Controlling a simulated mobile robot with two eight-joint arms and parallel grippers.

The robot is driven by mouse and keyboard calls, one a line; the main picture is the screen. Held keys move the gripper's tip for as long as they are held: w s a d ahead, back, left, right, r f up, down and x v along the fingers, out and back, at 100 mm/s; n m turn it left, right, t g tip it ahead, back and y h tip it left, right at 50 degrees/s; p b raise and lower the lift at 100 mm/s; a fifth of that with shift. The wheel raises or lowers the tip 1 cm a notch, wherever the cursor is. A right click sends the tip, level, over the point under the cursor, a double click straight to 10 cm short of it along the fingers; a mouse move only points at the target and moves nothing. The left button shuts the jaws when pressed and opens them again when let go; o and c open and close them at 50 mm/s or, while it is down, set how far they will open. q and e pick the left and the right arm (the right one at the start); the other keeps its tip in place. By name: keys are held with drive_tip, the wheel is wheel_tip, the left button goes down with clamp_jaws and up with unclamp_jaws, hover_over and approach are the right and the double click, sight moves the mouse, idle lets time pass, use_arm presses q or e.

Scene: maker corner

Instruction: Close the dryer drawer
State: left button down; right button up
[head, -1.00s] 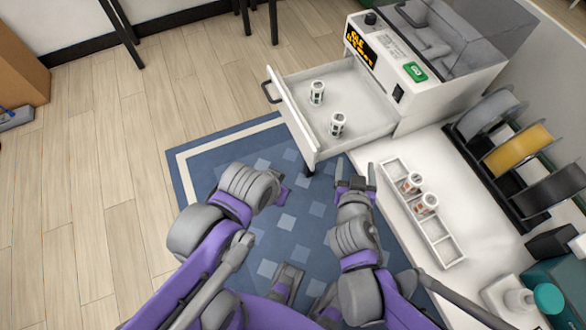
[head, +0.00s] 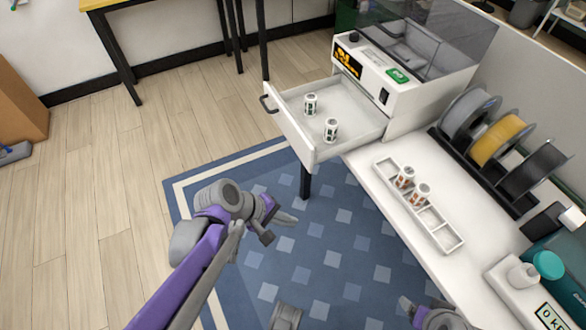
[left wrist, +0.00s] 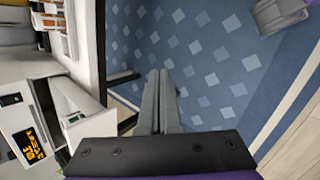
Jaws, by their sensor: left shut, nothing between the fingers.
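The white dryer (head: 400,75) stands at the back of the bench, and its drawer (head: 295,138) is pulled out to the left. Two small white canisters, one nearer the back (head: 310,104) and one nearer the front (head: 331,130), stand upright in the drawer. The drawer front has a dark handle (head: 268,104). My left gripper (head: 288,218) is shut and empty, over the blue rug, below and in front of the drawer and apart from it. In the left wrist view its fingers (left wrist: 160,100) are together, with the dryer (left wrist: 30,130) at the left. My right gripper is only partly seen at the bottom edge (head: 415,308).
A white rack (head: 445,238) with two canisters sits on the bench. A black bench leg (head: 305,182) stands under the drawer. The floor left of the drawer is clear.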

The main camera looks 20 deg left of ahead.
use_arm(q)
drive_tip(key=w+a+f+n+t+h+b, duration=0.1)
drive_tip(key=w+a+n+t+h+b, duration=0.25)
drive_tip(key=w+a+n, duration=0.4)
drive_tip(key=n+t+h+b, duration=0.1)
drive_tip(key=n+t+h, duration=0.1)
drive_tip(key=n+t, duration=0.5)
approach(305, 156)
drive_tip(key=shift+n+g, duration=0.45)
drive_tip(key=shift+g, duration=0.2)
drive_tip(key=x, duration=0.6)
drive_tip(key=shift+w+r, duration=0.35)
drive_tip(key=shift+w, duration=0.15)
drive_tip(key=shift+w+d, duration=0.1)
drive_tip(key=b+x, duration=0.1)
drive_tip(key=x, duration=2.4)
drive_tip(key=shift+w+d+r, duration=0.1)
drive_tip(key=shift+d, duration=0.1)
drive_tip(key=shift+w+d, duration=0.25)
drive_tip(key=shift+w, duration=0.1)
drive_tip(key=shift+r, duration=0.15)
